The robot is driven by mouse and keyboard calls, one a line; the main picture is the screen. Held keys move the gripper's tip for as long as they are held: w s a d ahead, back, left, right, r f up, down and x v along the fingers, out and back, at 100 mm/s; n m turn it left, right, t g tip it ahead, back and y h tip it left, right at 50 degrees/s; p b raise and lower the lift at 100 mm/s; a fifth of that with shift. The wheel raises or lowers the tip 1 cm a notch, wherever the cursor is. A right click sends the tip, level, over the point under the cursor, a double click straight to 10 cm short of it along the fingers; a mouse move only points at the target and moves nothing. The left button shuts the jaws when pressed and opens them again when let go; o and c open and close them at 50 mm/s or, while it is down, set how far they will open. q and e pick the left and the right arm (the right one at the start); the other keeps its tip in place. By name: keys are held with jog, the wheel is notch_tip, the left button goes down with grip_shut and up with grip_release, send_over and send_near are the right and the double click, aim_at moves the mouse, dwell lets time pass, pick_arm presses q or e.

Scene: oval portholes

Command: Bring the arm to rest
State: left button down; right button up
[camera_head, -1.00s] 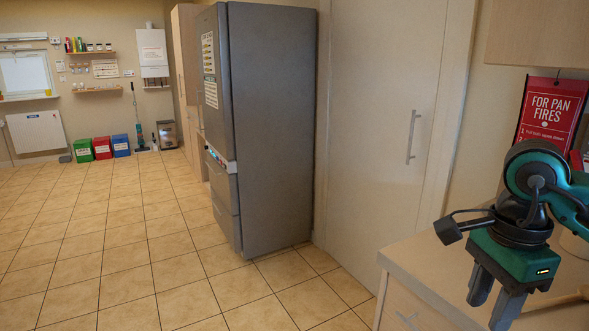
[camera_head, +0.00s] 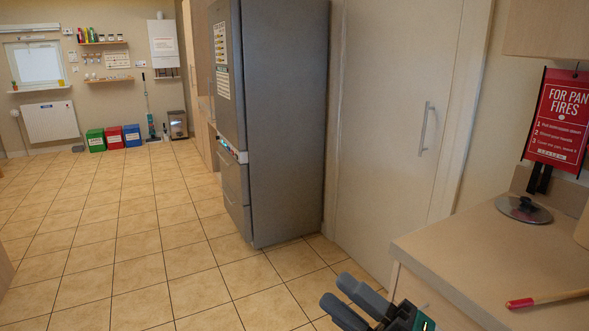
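My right gripper (camera_head: 336,290) shows at the bottom of the head view, right of centre. Its two dark grey fingers point up and to the left, with a gap between them. It is open and nothing shows between the fingers. It sits low in front of the counter's left end, over the tiled floor in the picture. The green body is cut off by the bottom edge, and the rest of the arm is out of view. My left gripper is not in view.
The counter (camera_head: 450,245) at right holds a round lid (camera_head: 523,209) and a red-tipped wooden handle (camera_head: 545,299). A red pan-fire sign (camera_head: 562,118) hangs above. A grey fridge (camera_head: 285,120) stands mid-view beside a tall door (camera_head: 385,130). The tiled floor at left is clear.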

jog(key=s+d+f+m+t+h, duration=0.15)
jog(key=d+f+m+h, duration=0.25)
jog(key=f+m+h, duration=0.4)
jog(key=d+f+m+t+h, duration=0.2)
jog(key=d+f+m+h, duration=0.3)
jog(key=f+m, duration=0.5)
jog(key=s+d+f+m+g+h, duration=0.1)
jog(key=s+f+m+g+h, duration=0.3)
jog(key=s+f+m, duration=0.3)
notch_tip(320, 180, down, 4)
jog(key=shift+s+d+f+g, duration=0.3)
jog(key=shift+s+g, duration=0.45)
jog(key=shift+s, duration=0.3)
jog(key=shift+d+r, duration=0.1)
